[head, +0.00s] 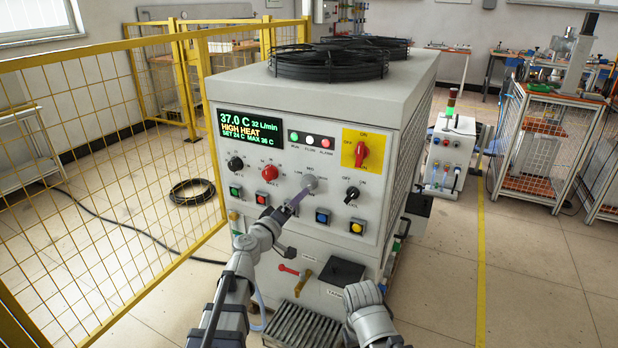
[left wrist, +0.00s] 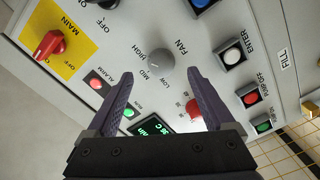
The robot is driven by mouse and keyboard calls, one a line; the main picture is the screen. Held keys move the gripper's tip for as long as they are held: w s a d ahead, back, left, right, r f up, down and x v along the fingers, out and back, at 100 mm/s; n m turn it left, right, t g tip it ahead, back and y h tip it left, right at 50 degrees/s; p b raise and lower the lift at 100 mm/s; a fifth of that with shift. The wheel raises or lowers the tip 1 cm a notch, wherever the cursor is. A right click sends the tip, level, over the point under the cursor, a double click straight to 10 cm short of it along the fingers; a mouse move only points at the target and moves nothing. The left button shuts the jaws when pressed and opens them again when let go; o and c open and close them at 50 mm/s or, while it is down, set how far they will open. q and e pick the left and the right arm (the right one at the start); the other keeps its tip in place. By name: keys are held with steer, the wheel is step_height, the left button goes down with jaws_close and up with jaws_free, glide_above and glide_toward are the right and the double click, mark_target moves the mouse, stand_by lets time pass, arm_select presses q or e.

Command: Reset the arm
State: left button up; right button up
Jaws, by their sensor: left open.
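In the left wrist view the open fingers (left wrist: 166,73) point at the FAN knob (left wrist: 160,59), which shows between and just beyond the fingertips. The jaws hold nothing. I cannot tell whether a finger touches the knob or which setting it points to. My right arm (head: 365,305) enters at the bottom, but I cannot make out its gripper.
The display (head: 250,135) reads 37.0 C, HIGH HEAT. A red main switch (head: 363,152), smaller knobs and several push buttons surround the FAN knob. A yellow mesh fence (head: 100,150) stands to the left. Floor (head: 460,270) to the right is open.

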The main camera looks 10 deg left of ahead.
arm_select(q)
steer(key=s+d+f+m+g+h, duration=0.2)
steer(key=s+d+f+m+g, duration=0.55)
steer(key=s+f, duration=0.3)
steer(key=s+a+f+g+y, duration=0.85)
steer(key=s+f, duration=0.25)
steer(key=s, duration=0.3)
steer(key=s+d+r+m+p, duration=0.1)
steer(key=s+d+r+p, duration=0.1)
steer(key=r+p, duration=0.5)
steer(key=s+d+r+m+p, duration=0.1)
steer(key=d+r+p, duration=0.3)
steer(key=r+p, duration=0.4)
steer(key=s+d+r+m+g+p, duration=0.1)
steer(key=s+d+r+p, duration=0.2)
steer(key=r+p, duration=0.4)
steer(key=shift+s+d+r+m+y, duration=0.15)
steer(key=shift+d+r+m+y, duration=0.15)
steer(key=shift+m+y, duration=0.05)
